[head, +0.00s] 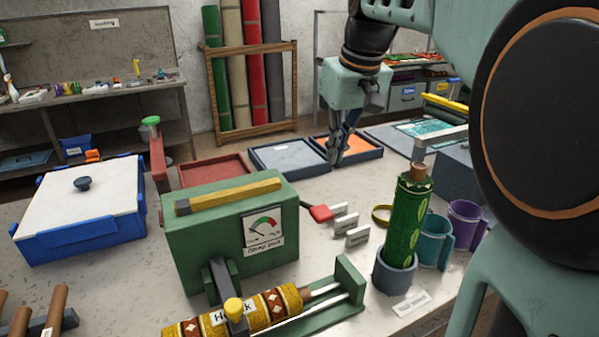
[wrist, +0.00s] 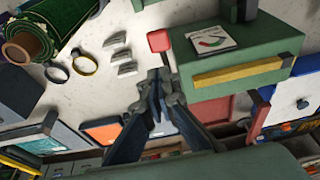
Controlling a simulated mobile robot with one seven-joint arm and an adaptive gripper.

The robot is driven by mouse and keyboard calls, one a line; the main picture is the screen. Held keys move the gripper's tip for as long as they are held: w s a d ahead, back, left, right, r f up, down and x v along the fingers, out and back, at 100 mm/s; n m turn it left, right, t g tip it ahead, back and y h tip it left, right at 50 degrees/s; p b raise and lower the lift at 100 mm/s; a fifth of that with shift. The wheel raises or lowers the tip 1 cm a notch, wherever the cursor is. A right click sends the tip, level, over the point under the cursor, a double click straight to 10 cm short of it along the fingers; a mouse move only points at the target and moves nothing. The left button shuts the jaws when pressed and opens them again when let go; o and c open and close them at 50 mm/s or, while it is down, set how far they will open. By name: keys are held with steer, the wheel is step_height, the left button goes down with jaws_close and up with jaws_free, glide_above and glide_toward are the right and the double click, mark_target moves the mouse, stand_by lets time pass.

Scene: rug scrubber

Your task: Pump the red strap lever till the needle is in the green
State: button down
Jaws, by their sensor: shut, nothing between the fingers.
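A green machine box (head: 225,230) stands on the table; it also shows in the wrist view (wrist: 240,85). A red paddle on a dark rod (head: 320,213) sticks out from its right side, also visible in the wrist view (wrist: 159,41). A red upright bar with a green knob (head: 157,160) stands by its left side. The gauge (head: 263,230) on the front has a green and a red arc; the needle's exact reading is too small to tell. My gripper (head: 336,158) is shut and empty, above the table behind the paddle, touching nothing visible. Its fingers show in the wrist view (wrist: 155,88).
A patterned roll (head: 260,310) lies in the green cradle in front. A green roll (head: 408,225) stands in a grey cup, beside teal and purple mugs (head: 465,225). Small white label stands (head: 345,222) sit near the paddle. A blue bin (head: 80,240) is at left; trays (head: 285,160) lie behind.

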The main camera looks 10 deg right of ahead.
mark_target(322, 210)
stand_by(0.3)
steer(key=x, duration=0.9)
steer(key=s+b+x, duration=0.1)
steer(key=x, duration=0.4)
steer(key=shift+s+d+f, duration=0.1)
steer(key=shift+f+b, duration=0.1)
steer(key=shift+b, duration=0.2)
